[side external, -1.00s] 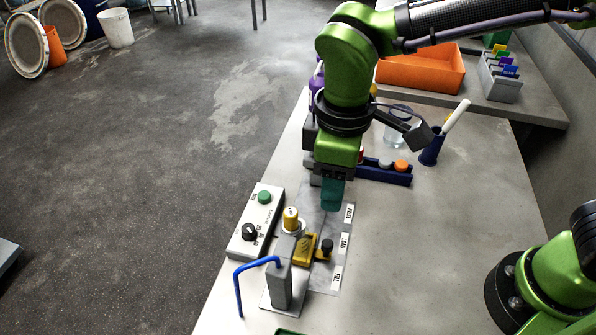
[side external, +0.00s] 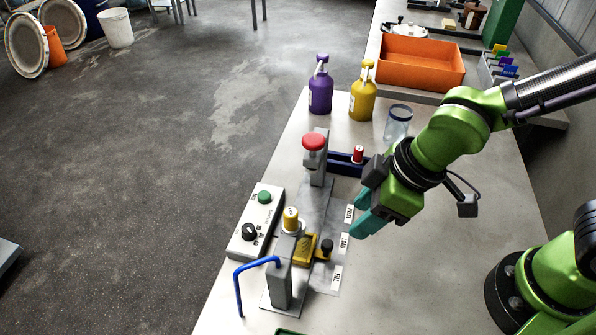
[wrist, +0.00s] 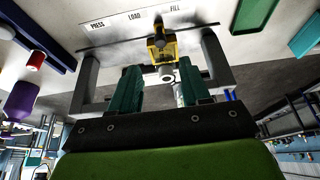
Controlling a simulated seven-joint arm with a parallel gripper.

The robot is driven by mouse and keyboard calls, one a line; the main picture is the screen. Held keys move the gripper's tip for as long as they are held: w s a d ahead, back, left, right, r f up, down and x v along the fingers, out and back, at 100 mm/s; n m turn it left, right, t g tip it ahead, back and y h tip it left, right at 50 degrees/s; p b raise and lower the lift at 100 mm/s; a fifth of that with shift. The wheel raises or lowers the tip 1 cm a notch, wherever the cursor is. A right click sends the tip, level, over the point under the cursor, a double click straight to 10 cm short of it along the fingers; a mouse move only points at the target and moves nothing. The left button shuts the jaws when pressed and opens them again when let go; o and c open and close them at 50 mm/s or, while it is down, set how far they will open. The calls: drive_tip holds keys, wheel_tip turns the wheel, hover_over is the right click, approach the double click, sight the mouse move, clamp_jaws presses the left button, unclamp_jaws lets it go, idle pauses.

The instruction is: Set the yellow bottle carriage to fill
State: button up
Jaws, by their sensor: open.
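The yellow carriage (side external: 305,247) sits on the grey plate of the station, with a black knob (side external: 326,247) on its right side, next to the LOAD label (side external: 344,243). In the wrist view the carriage (wrist: 163,48) lies ahead, between my fingers. My gripper (side external: 355,217) is open and empty, right of the carriage and near the PRESS label (side external: 348,213); its fingers also show in the wrist view (wrist: 160,88). The FILL label (side external: 336,277) is nearer the front.
A grey post with a blue spout (side external: 281,283) stands at the front of the plate. A red-topped press (side external: 315,150) stands behind. A control box (side external: 256,222) is at left. A dark blue rack (side external: 346,165) and purple (side external: 320,90) and yellow (side external: 363,97) bottles stand farther back.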

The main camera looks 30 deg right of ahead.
sight(332, 244)
drive_tip(key=x, duration=1.2)
drive_tip(key=shift+c, duration=0.3)
clamp_jaws()
drive_tip(key=shift+s, duration=0.1)
